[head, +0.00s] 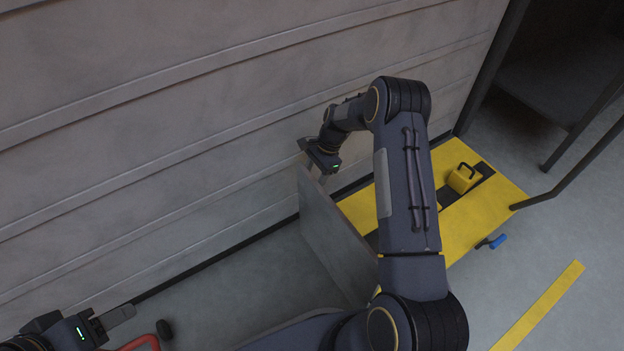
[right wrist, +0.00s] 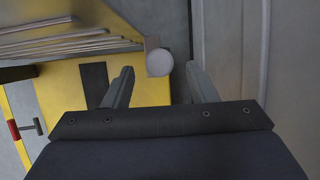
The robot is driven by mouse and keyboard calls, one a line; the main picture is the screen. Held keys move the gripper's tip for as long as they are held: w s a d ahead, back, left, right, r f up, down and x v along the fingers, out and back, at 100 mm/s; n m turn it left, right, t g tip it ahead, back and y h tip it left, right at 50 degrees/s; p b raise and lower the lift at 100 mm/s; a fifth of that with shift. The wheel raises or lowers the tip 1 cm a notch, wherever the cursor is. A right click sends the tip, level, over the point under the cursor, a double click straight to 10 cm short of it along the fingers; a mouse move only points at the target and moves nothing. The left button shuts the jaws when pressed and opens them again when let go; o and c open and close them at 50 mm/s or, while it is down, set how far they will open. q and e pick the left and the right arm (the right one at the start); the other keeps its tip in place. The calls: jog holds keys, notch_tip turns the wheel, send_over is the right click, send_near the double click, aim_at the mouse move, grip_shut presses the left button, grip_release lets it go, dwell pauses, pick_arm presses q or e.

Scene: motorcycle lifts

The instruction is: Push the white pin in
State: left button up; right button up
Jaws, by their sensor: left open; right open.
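The white pin, a pale round end (right wrist: 159,62), shows in the right wrist view beside a grey bracket, just beyond the gap between my right fingertips. My right gripper (right wrist: 161,84) is open, with one finger on each side of the gap and nothing between them. In the head view the right gripper (head: 318,172) is by the wall at the top of a grey upright panel (head: 335,235), and the pin cannot be made out there. My left gripper (head: 118,318) is open and empty at the lower left.
A yellow lift platform (head: 485,213) lies along the wall, with a yellow block (head: 463,178) with a black handle on it. A blue-handled part (head: 497,241) sticks out from its side. Dark posts stand at the right. A red tube (head: 143,341) is near my left gripper.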

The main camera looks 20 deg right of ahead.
jog(key=p+v, duration=0.1)
jog(key=v, duration=0.4)
jog(key=shift+d+r, duration=0.15)
jog(key=shift+r, duration=0.2)
jog(key=s+a+r+n+t, duration=0.1)
jog(key=s+r+n+t, duration=0.15)
jog(key=s+r, duration=0.6)
jog(key=s+a+r+n+t, duration=0.15)
jog(key=s+r+n, duration=0.25)
jog(key=r, duration=1)
jog(key=s+a+r+n+t+p, duration=0.1)
jog(key=s+a+r+n, duration=0.2)
jog(key=s, duration=0.7)
jog(key=s+a+n+t+p, duration=0.1)
jog(key=s+a+n, duration=0.35)
jog(key=s, duration=0.55)
notch_tip(320, 180, up, 31)
jog(key=p, duration=3)
jog(key=shift+d+n+h, duration=0.3)
jog(key=shift+d+n, duration=0.1)
jog(key=shift+d, duration=0.05)
